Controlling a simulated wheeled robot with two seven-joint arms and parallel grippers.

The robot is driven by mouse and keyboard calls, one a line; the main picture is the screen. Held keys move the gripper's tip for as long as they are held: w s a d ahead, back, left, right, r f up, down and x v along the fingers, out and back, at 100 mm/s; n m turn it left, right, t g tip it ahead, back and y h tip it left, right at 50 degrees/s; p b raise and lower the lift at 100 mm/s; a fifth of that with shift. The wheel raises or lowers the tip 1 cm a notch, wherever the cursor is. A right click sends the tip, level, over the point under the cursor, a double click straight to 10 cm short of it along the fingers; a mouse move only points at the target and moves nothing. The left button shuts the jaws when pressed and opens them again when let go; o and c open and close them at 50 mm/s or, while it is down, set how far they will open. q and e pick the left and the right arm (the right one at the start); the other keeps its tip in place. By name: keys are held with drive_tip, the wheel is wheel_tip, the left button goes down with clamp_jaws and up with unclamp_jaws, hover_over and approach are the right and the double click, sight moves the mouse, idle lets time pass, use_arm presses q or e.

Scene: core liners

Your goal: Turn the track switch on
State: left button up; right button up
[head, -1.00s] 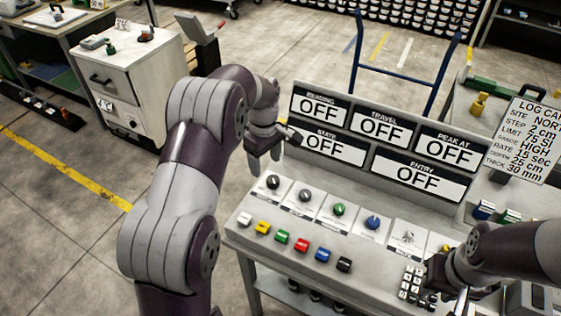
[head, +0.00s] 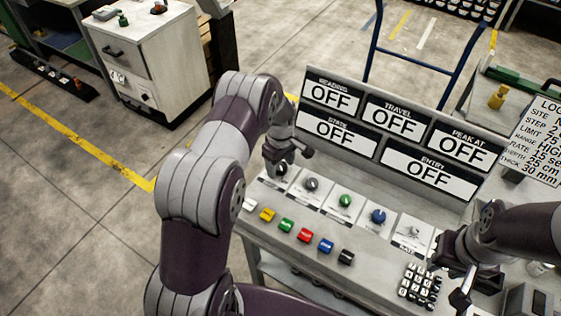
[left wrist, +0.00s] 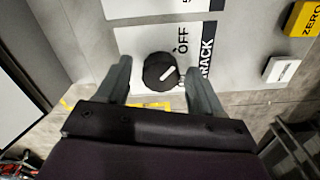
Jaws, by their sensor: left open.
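The track switch (left wrist: 160,71) is a round black knob with a white pointer line, on a white plate. In the left wrist view its label is partly hidden, showing "OFF" and "RACK"; the pointer is slanted, not clearly on the OFF mark. My left gripper (left wrist: 158,66) is open, with one finger on each side of the knob; I cannot tell whether they touch it. In the head view my left gripper (head: 279,160) is over the leftmost knob of the console and largely hides it. My right gripper (head: 462,280) is beside the keypad; its jaw opening is unclear.
The console has more knobs, including a green one (head: 345,201) and a blue one (head: 378,216), with coloured buttons (head: 305,236) in front. A keypad (head: 419,284) is at the right. The upright display panel (head: 396,122) reads OFF throughout and stands close behind.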

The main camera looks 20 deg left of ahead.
use_arm(q)
drive_tip(key=shift+s, duration=0.1)
drive_tip(key=c, duration=1.1)
drive_tip(key=shift+o, duration=0.2)
drive_tip(key=shift+m, duration=0.3)
drive_tip(key=m+b, duration=0.1)
drive_tip(key=m, duration=0.2)
drive_tip(key=shift+m, duration=0.3)
drive_tip(key=m, duration=0.4)
drive_tip(key=shift+m+b, duration=0.3)
drive_tip(key=m, duration=0.4)
drive_tip(key=shift+m, duration=0.3)
drive_tip(key=shift+m+b, duration=0.35)
drive_tip(key=shift+m, duration=1.85)
drive_tip(key=shift+w+r, duration=0.1)
drive_tip(key=shift+w, duration=0.1)
